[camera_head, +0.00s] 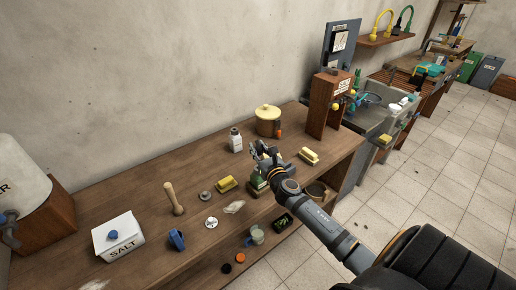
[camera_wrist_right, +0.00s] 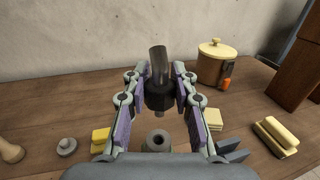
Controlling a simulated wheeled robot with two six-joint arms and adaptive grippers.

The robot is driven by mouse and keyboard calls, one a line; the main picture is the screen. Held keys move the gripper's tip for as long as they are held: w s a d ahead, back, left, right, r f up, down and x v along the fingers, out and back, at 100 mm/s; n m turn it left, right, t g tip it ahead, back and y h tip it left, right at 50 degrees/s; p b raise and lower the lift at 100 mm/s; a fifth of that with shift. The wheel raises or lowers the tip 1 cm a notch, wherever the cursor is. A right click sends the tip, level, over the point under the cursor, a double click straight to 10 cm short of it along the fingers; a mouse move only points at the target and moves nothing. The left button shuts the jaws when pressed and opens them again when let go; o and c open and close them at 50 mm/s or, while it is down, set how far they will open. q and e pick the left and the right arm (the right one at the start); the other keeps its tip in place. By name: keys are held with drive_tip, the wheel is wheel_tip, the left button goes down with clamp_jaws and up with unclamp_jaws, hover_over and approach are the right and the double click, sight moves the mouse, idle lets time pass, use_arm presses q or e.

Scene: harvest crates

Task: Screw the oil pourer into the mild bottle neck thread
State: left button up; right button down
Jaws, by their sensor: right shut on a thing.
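My right gripper (camera_head: 266,158) reaches over the wooden table in the head view. In the right wrist view its fingers (camera_wrist_right: 158,98) are shut on the oil pourer (camera_wrist_right: 158,93), which has a black collar and a grey metal spout pointing up. Below the pourer, the open neck of a bottle (camera_wrist_right: 158,138) shows, with a visible gap between them. In the head view the dark green bottle (camera_head: 257,184) stands below the gripper, partly hidden by my arm; I cannot read its label. My left gripper is not in view.
A cream-lidded pot (camera_head: 268,123) and a white shaker bottle (camera_head: 235,140) stand behind. A yellow block (camera_head: 226,183) lies left, a pale yellow block (camera_head: 308,156) right. A wooden cabinet (camera_head: 330,104) stands at the table's right end. A salt box (camera_head: 118,244) is far left.

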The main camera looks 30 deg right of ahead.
wheel_tip(320, 180, down, 4)
drive_tip(key=b, duration=0.2)
drive_tip(key=shift+b, duration=0.4)
use_arm(q)
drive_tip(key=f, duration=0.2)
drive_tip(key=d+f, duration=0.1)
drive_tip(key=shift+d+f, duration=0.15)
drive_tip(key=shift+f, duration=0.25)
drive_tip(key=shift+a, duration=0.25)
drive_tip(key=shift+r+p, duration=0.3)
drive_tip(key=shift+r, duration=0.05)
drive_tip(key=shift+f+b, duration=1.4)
drive_tip(key=shift+b, duration=0.05)
use_arm(e)
drive_tip(key=shift+f, duration=1.55)
drive_tip(key=c, duration=1)
unclamp_jaws()
drive_tip(key=shift+r, duration=0.1)
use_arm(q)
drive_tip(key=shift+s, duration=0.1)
